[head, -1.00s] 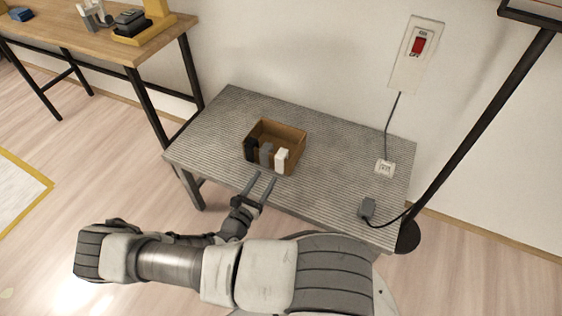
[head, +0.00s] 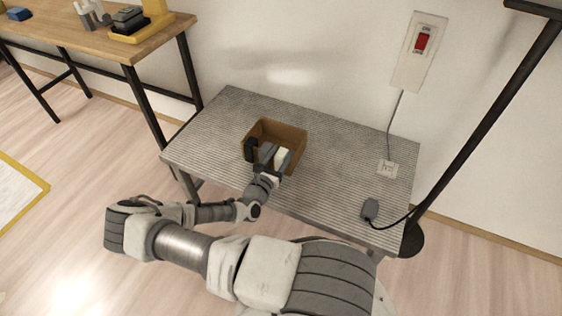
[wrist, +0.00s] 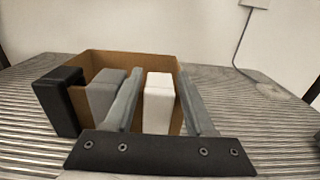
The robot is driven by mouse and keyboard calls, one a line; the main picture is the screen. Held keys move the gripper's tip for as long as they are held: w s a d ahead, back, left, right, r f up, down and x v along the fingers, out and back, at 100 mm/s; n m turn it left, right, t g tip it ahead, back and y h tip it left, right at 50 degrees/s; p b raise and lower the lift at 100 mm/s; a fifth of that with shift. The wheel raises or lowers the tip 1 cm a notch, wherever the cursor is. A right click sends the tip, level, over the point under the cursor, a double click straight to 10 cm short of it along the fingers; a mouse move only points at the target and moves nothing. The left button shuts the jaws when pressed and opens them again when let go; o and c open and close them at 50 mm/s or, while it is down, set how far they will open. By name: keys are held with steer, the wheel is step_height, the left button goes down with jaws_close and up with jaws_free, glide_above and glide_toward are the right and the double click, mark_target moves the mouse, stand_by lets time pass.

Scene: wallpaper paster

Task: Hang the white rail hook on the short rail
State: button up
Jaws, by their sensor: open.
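The white rail hook (head: 283,157) is at the near wall of a brown open box (head: 290,132) on the ridged grey table. In the wrist view, the white hook (wrist: 159,97) stands upright between the two fingers of my open gripper (wrist: 160,78), with a gap visible on each side. My gripper (head: 275,157) also shows in the head view, reaching over the box's near side. A grey hook (wrist: 104,95) is just left of the left finger, and a black hook (wrist: 58,100) is farther left. I cannot make out the short rail in these views.
A red switch (head: 423,41) is on the wall. A wooden table (head: 60,35) stands at upper left.

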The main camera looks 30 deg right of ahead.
jaws_close()
steer(key=shift+r, duration=0.1)
